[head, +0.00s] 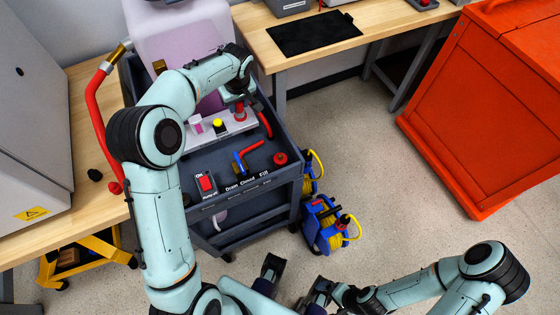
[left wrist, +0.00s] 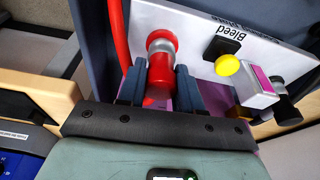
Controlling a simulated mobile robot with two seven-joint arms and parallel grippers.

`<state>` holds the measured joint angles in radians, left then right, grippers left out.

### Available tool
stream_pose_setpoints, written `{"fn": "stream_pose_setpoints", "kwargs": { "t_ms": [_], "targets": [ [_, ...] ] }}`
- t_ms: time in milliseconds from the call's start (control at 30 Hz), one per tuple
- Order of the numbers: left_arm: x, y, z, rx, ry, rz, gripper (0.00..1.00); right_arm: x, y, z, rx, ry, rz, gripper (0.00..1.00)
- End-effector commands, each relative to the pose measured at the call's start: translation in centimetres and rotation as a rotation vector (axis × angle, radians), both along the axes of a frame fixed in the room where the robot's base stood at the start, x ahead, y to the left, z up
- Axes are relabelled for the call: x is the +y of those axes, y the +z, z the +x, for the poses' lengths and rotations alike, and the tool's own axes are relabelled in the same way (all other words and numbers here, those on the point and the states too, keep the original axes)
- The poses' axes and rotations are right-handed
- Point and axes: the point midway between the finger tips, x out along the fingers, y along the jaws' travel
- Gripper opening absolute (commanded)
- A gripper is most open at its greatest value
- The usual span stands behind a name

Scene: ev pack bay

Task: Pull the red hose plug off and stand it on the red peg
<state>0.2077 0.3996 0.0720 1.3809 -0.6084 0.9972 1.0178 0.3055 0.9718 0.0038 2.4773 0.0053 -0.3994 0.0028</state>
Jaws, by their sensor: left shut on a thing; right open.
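My left gripper (head: 238,98) is over the pale panel (head: 222,130) on the dark cart. In the left wrist view, its two dark fingers (left wrist: 159,88) are shut on the red hose plug (left wrist: 158,78). A silver collar with a red rim (left wrist: 161,44) lies directly beyond the plug; I cannot tell whether the two are joined. In the head view, red (head: 240,114) shows just below the gripper. A short round red piece (head: 280,158) at the cart's right edge looks like the red peg; nothing stands on it. My right gripper (head: 294,282) is open and empty, low in front of the cart.
A red hose (head: 265,123) runs right of the gripper. The panel has a yellow button (head: 218,123) and pink-topped block. A blue-and-red valve handle (head: 243,157) and red switch (head: 206,184) are on the cart top. Blue reels with yellow cable (head: 325,222) stand right of the cart.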

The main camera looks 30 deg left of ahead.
Motion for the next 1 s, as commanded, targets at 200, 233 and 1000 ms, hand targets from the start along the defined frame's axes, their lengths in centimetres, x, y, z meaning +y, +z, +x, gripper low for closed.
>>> {"fn": "stream_pose_setpoints", "kwargs": {
  "t_ms": [200,233,1000],
  "targets": [
    [0.0,1.0,0.1,-0.003,0.0,0.001,0.0,0.0,0.7,0.1,-0.002,0.0,0.0,1.0],
    [0.0,1.1,0.1,-0.003,0.0,0.001,0.0,0.0,0.8,0.2,-0.002,0.0,0.0,1.0],
    [0.0,4.0,0.0,-0.001,-0.001,0.0,0.0,0.0,2.8,0.6,-0.009,0.0,0.0,1.0]
  ]
}}
